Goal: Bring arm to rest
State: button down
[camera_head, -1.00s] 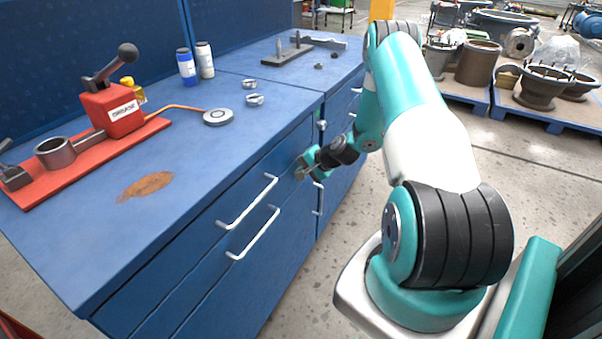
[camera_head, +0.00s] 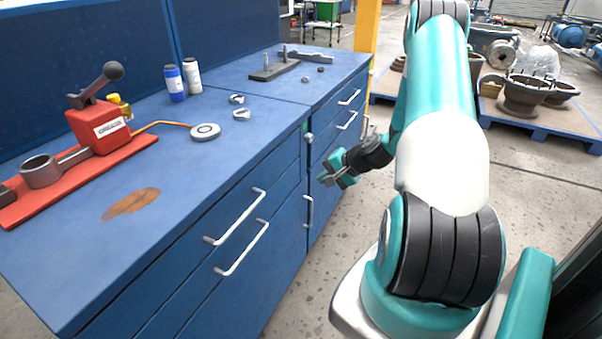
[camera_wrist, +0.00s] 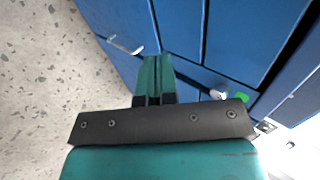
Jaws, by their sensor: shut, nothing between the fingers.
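My gripper (camera_head: 335,176) hangs in front of the blue drawer fronts, below the worktop edge, at the centre of the head view. In the wrist view its teal fingers (camera_wrist: 154,72) lie together with nothing between them. My teal and white arm (camera_head: 435,130) rises from its base at the lower right, goes up to the elbow at the top and comes down to the wrist. I cannot tell from the head view how far the fingertips are from the drawers.
The blue workbench (camera_head: 235,170) fills the left, with white bar handles (camera_head: 245,250) sticking out. On it stand a red hand press (camera_head: 95,130), two bottles (camera_head: 175,83) and a grey disc (camera_head: 205,132). Speckled floor (camera_head: 335,255) is clear between bench and base. A blue pallet (camera_head: 540,125) holds valve bodies behind.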

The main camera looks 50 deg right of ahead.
jog(key=shift+s+r, duration=0.1)
jog(key=w+a+r+n+g+y+p, duration=0.1)
jog(key=a+r+n+g+y+p, duration=0.15)
jog(key=a+r+n, duration=0.7)
jog(key=a+r+n+g+y+p, duration=0.1)
jog(key=a+r+n+g, duration=0.2)
jog(key=a+r, duration=1.2)
jog(key=s+a+r+n+g+h+p, duration=0.1)
jog(key=s+a+r+n, duration=0.2)
jog(key=s+a, duration=0.5)
jog(key=s+a+r+n+g+h+p, duration=0.1)
jog(key=s+a+r+n, duration=0.3)
jog(key=s, duration=0.7)
jog(key=a+n+g, duration=0.1)
jog(key=a+n, duration=0.1)
jog(key=a, duration=0.2)
jog(key=shift+r+p, duration=0.15)
jog(key=shift+p, duration=0.2)
jog(key=shift+a+n+g, duration=0.15)
jog(key=shift+n+g, duration=0.1)
